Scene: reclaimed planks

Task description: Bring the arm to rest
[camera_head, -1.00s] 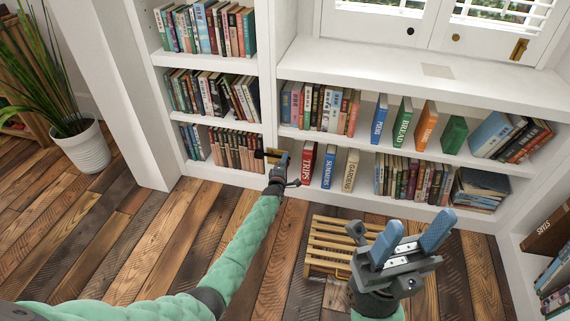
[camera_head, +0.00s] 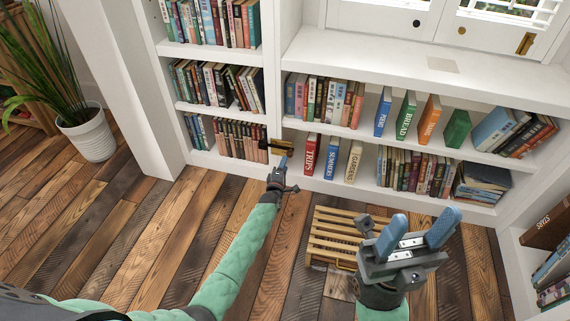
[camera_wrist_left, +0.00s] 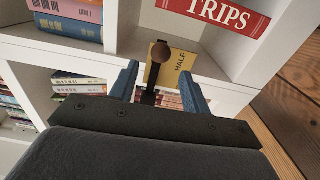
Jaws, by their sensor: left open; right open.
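My left gripper (camera_head: 283,172) reaches out over the floor, low in front of the white bookcase, near its upright divider. It is open. In the left wrist view its two blue fingers (camera_wrist_left: 162,92) stand apart, with a dark stem topped by a brown knob (camera_wrist_left: 159,50) and a yellow card reading HALF (camera_wrist_left: 181,68) seen between and beyond them. I cannot tell how far these are from the fingers. My right gripper (camera_head: 419,233) is open and empty at the lower right of the head view, with its blue fingers spread.
The bookcase (camera_head: 340,205) holds several rows of books, including a red TRIPS book (camera_head: 309,154) near my left gripper. A slatted wooden pallet (camera_head: 335,238) lies on the floor beside my right gripper. A potted plant (camera_head: 88,137) stands left. The plank floor (camera_head: 110,235) is clear at the left.

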